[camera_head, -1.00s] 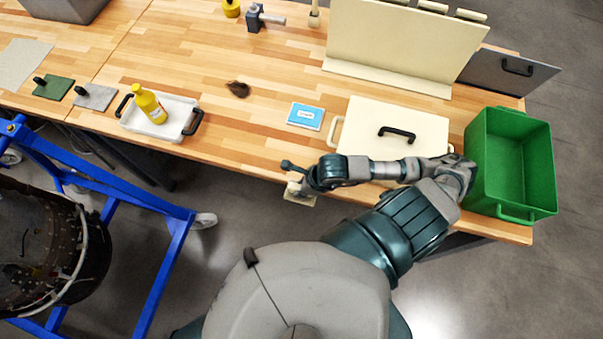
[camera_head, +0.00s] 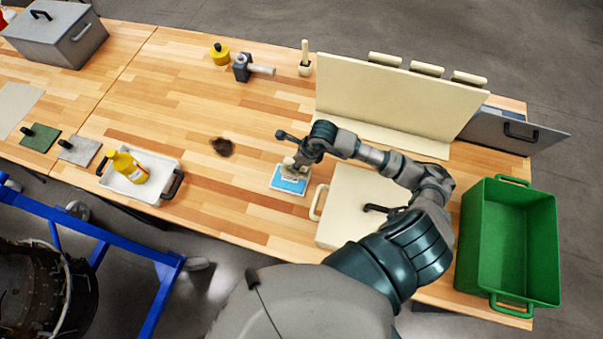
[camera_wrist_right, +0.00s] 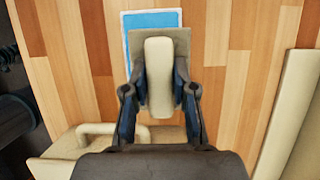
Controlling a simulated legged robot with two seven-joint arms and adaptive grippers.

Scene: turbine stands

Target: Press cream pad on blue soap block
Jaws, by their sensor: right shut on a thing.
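The blue soap block (camera_head: 289,181) lies flat on the wooden table, left of the cream case. My right gripper (camera_head: 297,165) is over its upper part. In the right wrist view, my right gripper (camera_wrist_right: 160,88) is shut on the handle of the cream pad (camera_wrist_right: 176,41). The pad covers the lower right part of the soap block (camera_wrist_right: 136,20), whose blue left and top edges show. I cannot tell whether pad and block touch. My left gripper is not in view.
The cream case (camera_head: 350,195) with a dark handle sits close on the right, before an upright cream panel (camera_head: 390,100). A green bin (camera_head: 510,240) stands at the right. A white tray (camera_head: 150,193) with a yellow bottle (camera_head: 127,166) and a dark stain (camera_head: 222,147) lie left.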

